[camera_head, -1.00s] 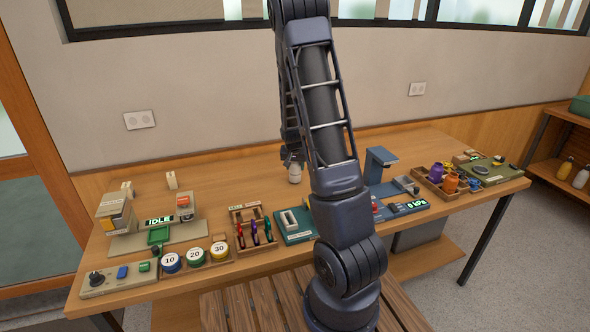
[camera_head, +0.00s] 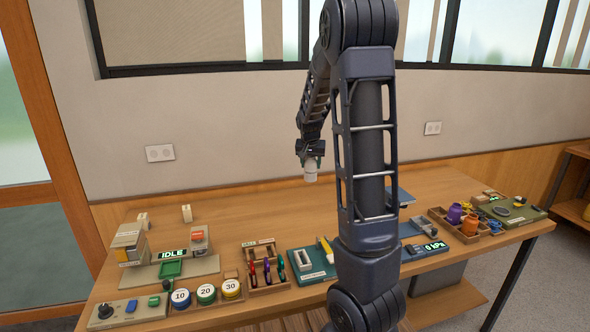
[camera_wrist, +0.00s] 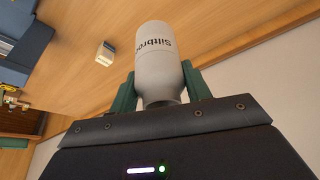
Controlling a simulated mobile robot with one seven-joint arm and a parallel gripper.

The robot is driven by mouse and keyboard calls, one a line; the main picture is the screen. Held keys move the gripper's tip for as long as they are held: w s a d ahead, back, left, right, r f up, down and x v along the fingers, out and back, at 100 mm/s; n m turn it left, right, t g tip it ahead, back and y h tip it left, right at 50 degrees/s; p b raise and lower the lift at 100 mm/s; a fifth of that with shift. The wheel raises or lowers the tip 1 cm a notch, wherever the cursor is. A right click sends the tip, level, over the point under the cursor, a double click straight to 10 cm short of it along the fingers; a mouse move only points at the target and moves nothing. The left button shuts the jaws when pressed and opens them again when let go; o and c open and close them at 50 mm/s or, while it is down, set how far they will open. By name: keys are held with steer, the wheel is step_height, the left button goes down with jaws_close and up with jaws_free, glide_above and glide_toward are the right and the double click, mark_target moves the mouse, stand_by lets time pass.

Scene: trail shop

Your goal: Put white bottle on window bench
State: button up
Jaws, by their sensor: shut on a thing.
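The white bottle (camera_head: 311,168) is held in my gripper (camera_head: 311,157), above the back part of the wooden bench (camera_head: 250,207) below the window. In the wrist view the bottle (camera_wrist: 160,62) stands between the two green fingers (camera_wrist: 160,92), which press on its sides. Dark lettering on it reads "Siltbro", with the rest cut off. The bottle is clear of the bench top. My arm hides part of the bench's middle.
A machine with an IDLE display (camera_head: 173,254) and numbered round pots (camera_head: 206,293) stand at left. A rack of coloured tools (camera_head: 266,268) and a green tray (camera_head: 312,263) are in the middle. A wooden box of coloured bottles (camera_head: 465,225) is at right. The back middle is clear.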

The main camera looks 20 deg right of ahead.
steer(key=shift+w+a+f, duration=0.15)
steer(key=shift+w+a, duration=0.05)
steer(key=shift+w, duration=0.15)
steer(key=w+a+f+n, duration=0.1)
steer(key=w+a+f, duration=0.3)
steer(key=w+f, duration=0.15)
steer(key=w+a+f+n, duration=0.1)
steer(key=w+a+f, duration=0.35)
steer(key=f, duration=0.25)
steer(key=s+a+r, duration=0.4)
steer(key=s+a, duration=0.2)
steer(key=a, duration=0.2)
steer(key=s+a+r+y, duration=0.1)
steer(key=s+a+r, duration=0.45)
steer(key=a, duration=0.35)
steer(key=s+a+r, duration=0.4)
steer(key=s+a, duration=0.2)
steer(key=a, duration=0.2)
steer(key=shift+n, duration=0.4)
step_height(320, 180, down, 20)
steer(key=shift+s, duration=0.15)
steer(key=shift+f, duration=0.1)
steer(key=o, duration=1.1)
